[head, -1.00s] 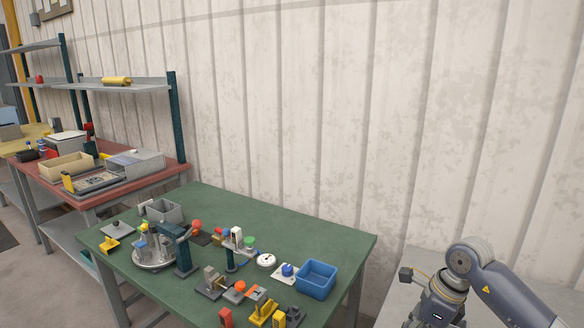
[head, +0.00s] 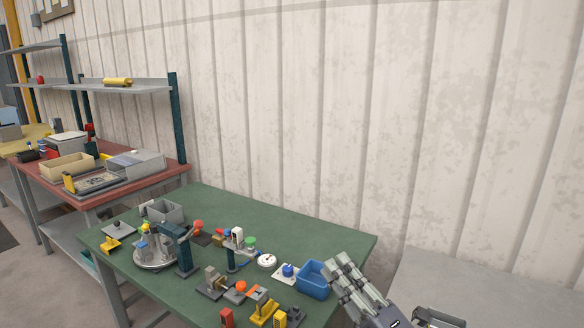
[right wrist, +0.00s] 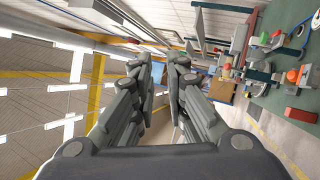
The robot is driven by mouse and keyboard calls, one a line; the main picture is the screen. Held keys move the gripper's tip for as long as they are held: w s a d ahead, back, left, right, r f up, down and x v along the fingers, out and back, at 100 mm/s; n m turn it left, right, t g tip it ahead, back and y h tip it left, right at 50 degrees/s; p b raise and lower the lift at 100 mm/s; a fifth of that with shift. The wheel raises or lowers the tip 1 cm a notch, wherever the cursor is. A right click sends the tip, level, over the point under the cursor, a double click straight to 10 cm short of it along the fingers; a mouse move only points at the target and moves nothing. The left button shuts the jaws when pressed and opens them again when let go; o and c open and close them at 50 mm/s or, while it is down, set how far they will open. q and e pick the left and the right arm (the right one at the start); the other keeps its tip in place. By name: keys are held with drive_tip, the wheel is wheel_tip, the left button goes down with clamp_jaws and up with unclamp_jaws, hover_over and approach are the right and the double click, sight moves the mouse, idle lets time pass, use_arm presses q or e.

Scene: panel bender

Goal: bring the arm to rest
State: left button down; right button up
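My right gripper (head: 337,265) is at the lower right of the head view, its grey fingers pointing up and left, just right of the blue bin and partly overlapping it in the picture. In the right wrist view its two fingers (right wrist: 162,62) stand apart with a narrow gap and nothing between them. My left gripper is not in view.
The green table (head: 290,215) carries a blue bin (head: 313,283), a grey bin (head: 166,212), a round metal fixture (head: 153,258) and several small coloured devices. A red-topped bench (head: 115,190) stands behind left. A grey surface (head: 460,280) lies at right. A ribbed wall closes the back.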

drive_tip(key=d+f+m+h, duration=0.8)
drive_tip(key=d+m+h, duration=0.25)
drive_tip(key=m, duration=0.35)
drive_tip(key=s+d+f+m+g+h, duration=0.4)
drive_tip(key=s+f+m+g, duration=0.4)
drive_tip(key=f, duration=0.5)
drive_tip(key=s+a+f+m+g+y, duration=0.1)
drive_tip(key=s+f+g, duration=0.35)
drive_tip(key=s, duration=0.55)
drive_tip(key=s+a+f+m+g+y, duration=0.1)
drive_tip(key=s+a+f+g, duration=0.15)
drive_tip(key=s+f, duration=0.55)
drive_tip(key=s+f+g, duration=0.1)
drive_tip(key=s+f, duration=0.1)
drive_tip(key=f, duration=1)
drive_tip(key=s+f+g, duration=0.1)
drive_tip(key=s+f, duration=0.1)
drive_tip(key=f, duration=1)
drive_tip(key=s+d+f, duration=0.3)
drive_tip(key=s+f, duration=1.3)
drive_tip(key=shift+d+f+g, duration=0.2)
drive_tip(key=shift+f+g, duration=0.05)
drive_tip(key=shift+g, duration=0.15)
